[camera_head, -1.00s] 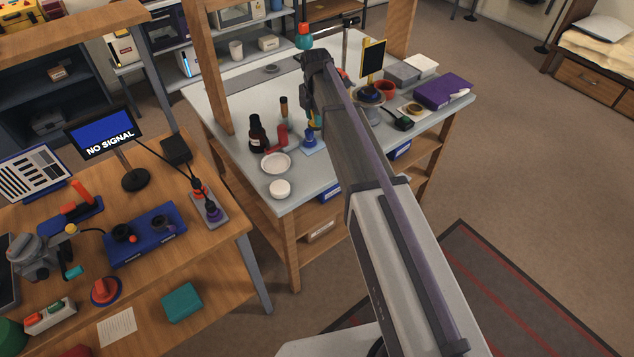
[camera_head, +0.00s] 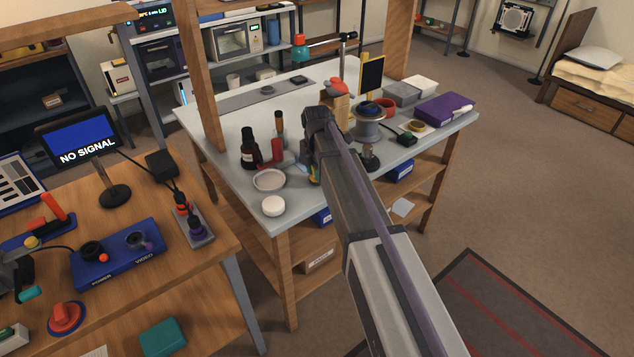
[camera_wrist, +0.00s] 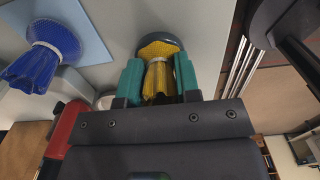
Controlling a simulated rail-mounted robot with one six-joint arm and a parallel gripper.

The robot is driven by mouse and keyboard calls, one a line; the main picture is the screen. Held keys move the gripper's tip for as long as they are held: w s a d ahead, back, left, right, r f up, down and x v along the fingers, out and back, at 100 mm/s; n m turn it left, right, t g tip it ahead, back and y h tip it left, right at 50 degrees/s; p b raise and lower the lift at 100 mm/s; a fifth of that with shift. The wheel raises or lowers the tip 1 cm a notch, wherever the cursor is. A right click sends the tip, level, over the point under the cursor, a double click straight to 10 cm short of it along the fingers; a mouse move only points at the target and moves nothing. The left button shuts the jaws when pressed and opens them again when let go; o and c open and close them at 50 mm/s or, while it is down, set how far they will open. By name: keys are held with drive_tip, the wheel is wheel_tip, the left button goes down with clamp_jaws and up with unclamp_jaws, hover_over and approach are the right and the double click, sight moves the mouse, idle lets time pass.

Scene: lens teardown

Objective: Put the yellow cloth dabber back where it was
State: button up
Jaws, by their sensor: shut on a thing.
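The yellow cloth dabber (camera_wrist: 158,78) is a flared, netted yellow tuft with a pale band round its waist. In the wrist view it sits between the two teal fingers of my gripper (camera_wrist: 158,84), which is shut on it. A dark green rounded rim (camera_wrist: 160,42) shows just beyond the dabber; I cannot tell whether they touch. A blue dabber (camera_wrist: 42,62) lies to the left, by a light blue pad (camera_wrist: 85,22). In the head view my arm's end is over the front part of the grey table (camera_head: 222,150) and hides most of the dabber.
A dark bottle (camera_head: 249,152), a red cylinder (camera_head: 277,150), a pale dish (camera_head: 268,180) and a white round jar (camera_head: 273,206) stand left of my arm. A grey spool-like stand (camera_head: 368,132) is close on the right. A purple case (camera_head: 446,108) lies farther right.

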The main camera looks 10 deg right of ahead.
drive_tip(key=shift+f+p, duration=0.3)
drive_tip(key=shift+f, duration=0.2)
drive_tip(key=o, duration=0.8)
drive_tip(key=shift+o, duration=0.2)
drive_tip(key=shift+r, duration=0.15)
